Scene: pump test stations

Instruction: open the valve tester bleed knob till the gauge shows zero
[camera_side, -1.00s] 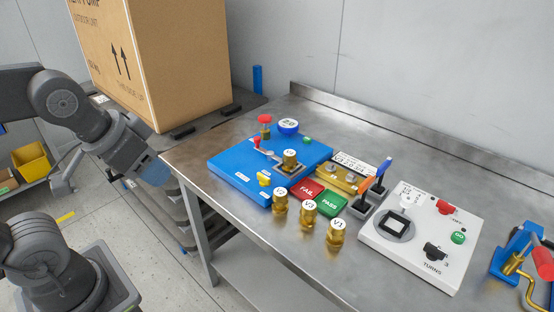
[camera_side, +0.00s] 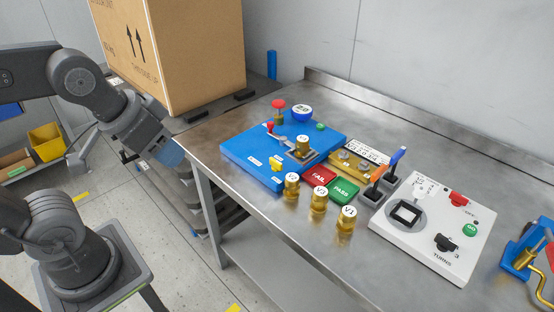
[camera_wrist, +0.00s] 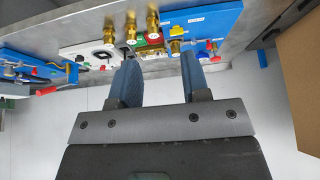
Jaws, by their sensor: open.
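The valve tester (camera_side: 240,152) is a flat blue board on the steel bench, also visible in the wrist view (camera_wrist: 222,20). A red knob (camera_side: 279,104) stands on a brass stem beside the gauge. A yellow knob (camera_side: 277,164) is near the front edge; I cannot read which knob is marked bleed. A brass valve (camera_side: 303,147) sits in the board's clamp, beside a red-tipped lever (camera_side: 270,127). My gripper (camera_side: 170,153) is open and empty, left of the bench and away from the tester.
Several brass valves (camera_side: 319,199) stand before the red FAIL pad (camera_side: 319,175) and green PASS pad (camera_side: 344,189). A large cardboard box (camera_side: 185,60) stands behind my gripper. The bench's front left is bare.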

